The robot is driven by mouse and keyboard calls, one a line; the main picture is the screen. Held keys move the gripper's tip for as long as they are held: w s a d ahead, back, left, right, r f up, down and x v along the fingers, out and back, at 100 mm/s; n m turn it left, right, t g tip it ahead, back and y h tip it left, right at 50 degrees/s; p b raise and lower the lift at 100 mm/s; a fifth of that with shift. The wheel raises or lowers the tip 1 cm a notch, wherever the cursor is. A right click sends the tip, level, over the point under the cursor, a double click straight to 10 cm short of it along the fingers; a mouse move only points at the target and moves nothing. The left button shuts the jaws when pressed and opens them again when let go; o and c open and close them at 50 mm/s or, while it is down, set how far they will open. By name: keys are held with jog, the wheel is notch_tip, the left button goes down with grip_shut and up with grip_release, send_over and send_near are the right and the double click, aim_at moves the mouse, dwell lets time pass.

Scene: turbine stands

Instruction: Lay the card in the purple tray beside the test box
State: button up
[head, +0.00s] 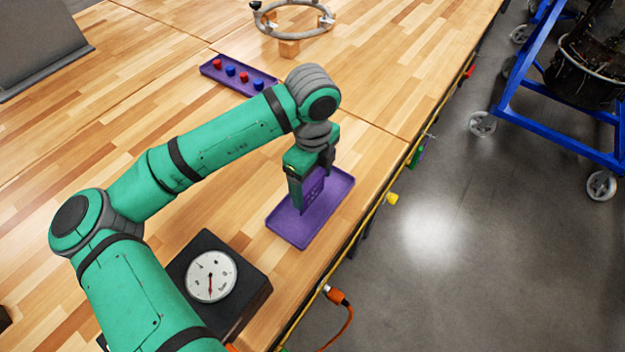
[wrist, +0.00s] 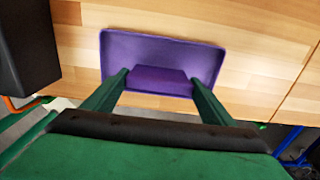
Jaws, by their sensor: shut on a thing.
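The purple tray (head: 335,208) lies flat on the wooden bench near its right edge, and it also shows in the wrist view (wrist: 200,57). My gripper (head: 306,192) is over the tray, pointing down. It is shut on a dark purple card (head: 313,190), which sits between the two fingers in the wrist view (wrist: 160,79). The card stands roughly upright in the head view, partly hidden by a finger. I cannot tell whether its lower edge touches the tray floor. The black test box (head: 252,290) with a white round dial is nearer, left of the tray.
Another purple tray (head: 247,86) with red and blue knobs lies farther back. A ring-shaped fixture (head: 290,20) on wooden blocks is behind it. An orange cable (head: 345,312) and a yellow line run along the bench edge. A blue wheeled frame (head: 545,75) stands on the floor.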

jog(key=shift+f, duration=0.35)
jog(key=o, duration=1.1)
jog(key=shift+r, duration=3.55)
jog(key=shift+w, duration=0.1)
